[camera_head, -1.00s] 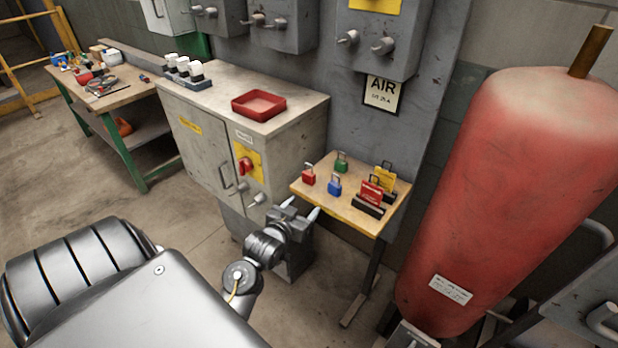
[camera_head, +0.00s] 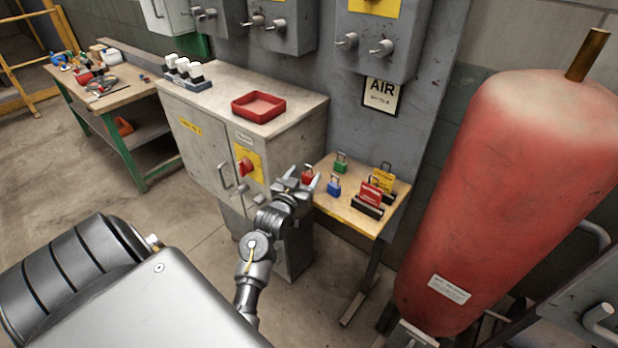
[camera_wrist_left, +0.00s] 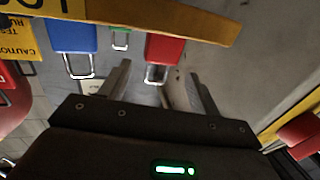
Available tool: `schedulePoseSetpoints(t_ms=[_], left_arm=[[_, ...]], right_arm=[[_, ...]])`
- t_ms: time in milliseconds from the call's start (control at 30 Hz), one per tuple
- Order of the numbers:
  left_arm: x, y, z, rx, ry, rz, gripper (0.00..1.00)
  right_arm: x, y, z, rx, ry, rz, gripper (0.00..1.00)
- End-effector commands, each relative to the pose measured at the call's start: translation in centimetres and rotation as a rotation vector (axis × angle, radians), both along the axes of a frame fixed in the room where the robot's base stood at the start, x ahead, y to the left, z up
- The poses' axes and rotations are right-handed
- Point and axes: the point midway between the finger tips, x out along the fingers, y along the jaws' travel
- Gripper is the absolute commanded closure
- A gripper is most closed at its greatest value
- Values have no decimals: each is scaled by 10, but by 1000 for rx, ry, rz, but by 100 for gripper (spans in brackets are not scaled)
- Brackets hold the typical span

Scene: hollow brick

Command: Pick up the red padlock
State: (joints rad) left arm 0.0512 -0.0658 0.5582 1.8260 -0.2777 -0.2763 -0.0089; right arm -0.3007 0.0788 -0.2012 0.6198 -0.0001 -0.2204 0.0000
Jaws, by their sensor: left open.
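The red padlock (camera_head: 308,174) stands near the left edge of the small wooden table (camera_head: 344,214). My left gripper (camera_head: 302,180) is open at that edge, and its fingers partly cover the padlock in the head view. In the left wrist view the red padlock (camera_wrist_left: 163,48) hangs upside down in the picture with its metal shackle toward the open left gripper (camera_wrist_left: 158,84). The shackle appears close to the fingertips; I cannot tell whether they touch. My right gripper is not clearly visible.
A blue padlock (camera_head: 334,185) and a green padlock (camera_head: 341,162) stand nearby. Red and yellow tags (camera_head: 371,194) sit in dark holders to the right. The grey cabinet (camera_head: 215,150) with a red tray (camera_head: 258,105) is left; a large red tank (camera_head: 505,190) is right.

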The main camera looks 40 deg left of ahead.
Motion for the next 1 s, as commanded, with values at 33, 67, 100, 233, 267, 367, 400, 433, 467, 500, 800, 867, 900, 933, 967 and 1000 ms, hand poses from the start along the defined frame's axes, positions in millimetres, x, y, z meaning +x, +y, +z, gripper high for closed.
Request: schedulePoseSetpoints(t_ms=[33,67,100,233,267,367,400,433,467,500,800,867,900,933,967,1000], left_arm=[[2,0,1,-1,-1,0,37],[5,1,1,-1,-1,0,37],[10,2,1,-3,-2,0,37],[29,5,-1,-3,-1,-1,37],[33,5,-2,-3,-1,-1,37],[44,9,-3,-2,-2,-1,37],[47,10,-3,-2,-2,0,37],[49,10,-4,-2,-1,0,37],[50,11,-5,-1,1,0,37],[50,11,-5,-1,1,0,37],[50,11,-5,0,0,0,52],[50,11,-5,0,0,0,60],[50,11,-5,0,0,0,65],[50,11,-5,0,0,0,69],[50,11,-5,0,0,0,73],[50,11,-5,0,0,0,78]], right_arm=[[0,-1,2,-1,0,0,64],[0,-1,3,-1,0,0,64],[0,-2,6,-2,0,1,64],[0,-3,14,-4,0,1,64],[0,-4,15,-4,0,1,64],[0,-4,16,-4,-1,0,64],[0,-4,17,-4,-1,0,64],[1,-4,17,-4,-1,0,64],[1,-4,17,-4,-1,0,64],[1,-4,17,-4,-1,0,64],[1,-3,17,-4,-1,0,64],[1,-3,17,-4,-2,-1,64],[1,-3,17,-3,-2,-1,64],[1,-2,17,-3,-2,-1,64],[1,-2,16,-2,-1,-1,64],[1,-1,16,-2,-1,-2,64]])
